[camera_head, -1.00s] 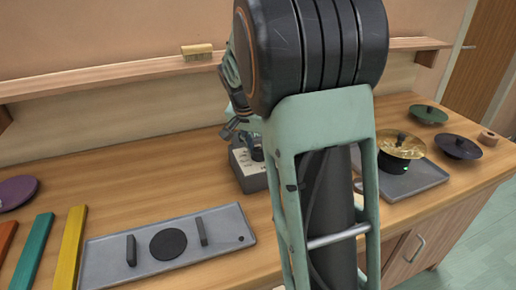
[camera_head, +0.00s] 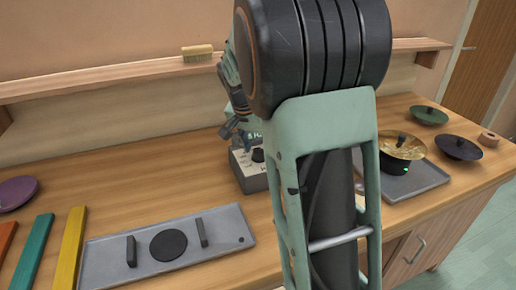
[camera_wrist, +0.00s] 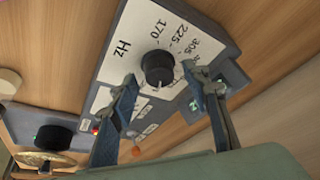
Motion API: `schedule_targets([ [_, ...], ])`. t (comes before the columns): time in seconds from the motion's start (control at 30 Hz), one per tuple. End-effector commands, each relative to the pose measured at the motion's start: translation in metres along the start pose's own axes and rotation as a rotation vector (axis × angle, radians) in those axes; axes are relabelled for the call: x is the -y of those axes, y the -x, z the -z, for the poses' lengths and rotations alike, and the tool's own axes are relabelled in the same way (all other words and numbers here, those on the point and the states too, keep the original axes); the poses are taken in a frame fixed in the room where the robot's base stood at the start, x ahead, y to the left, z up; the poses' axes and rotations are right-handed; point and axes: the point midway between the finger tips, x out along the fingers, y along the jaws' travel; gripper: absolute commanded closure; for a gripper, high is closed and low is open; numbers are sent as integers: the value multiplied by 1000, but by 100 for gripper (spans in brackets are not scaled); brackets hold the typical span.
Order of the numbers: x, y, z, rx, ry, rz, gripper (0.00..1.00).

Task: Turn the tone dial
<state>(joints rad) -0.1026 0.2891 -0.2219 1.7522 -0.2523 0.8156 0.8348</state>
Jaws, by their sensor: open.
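The tone dial is a black round knob (camera_wrist: 158,68) on the white, Hz-numbered face of a grey box (camera_wrist: 228,62). In the head view the box (camera_head: 254,181) stands on the bench, partly behind my arm, and the dial (camera_head: 258,155) shows on top. My gripper (camera_wrist: 160,76) is open and empty. In the wrist view its two blue-grey fingertips lie on either side of the dial, with gaps. In the head view my gripper (camera_head: 240,132) is just above and left of the dial, partly hidden; whether the tips reach down around it cannot be told.
A grey tray with a black disc (camera_head: 169,245) lies front left, beside coloured bars (camera_head: 68,250). A brass cymbal (camera_head: 402,147) on a black stand sits on a right-hand tray (camera_head: 425,178). A shelf (camera_head: 110,76) with a brush (camera_head: 197,52) runs behind.

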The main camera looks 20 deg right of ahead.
Motion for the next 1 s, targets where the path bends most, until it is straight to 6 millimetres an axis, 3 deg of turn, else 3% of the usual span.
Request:
schedule_targets([
  [0.5, 1, 98, 1, -3, -1, 3, 57],
  [0.7, 0, 113, 0, -1, 0, 1, 57],
  [1.0, 0, 114, 0, -1, 0, 1, 57],
])
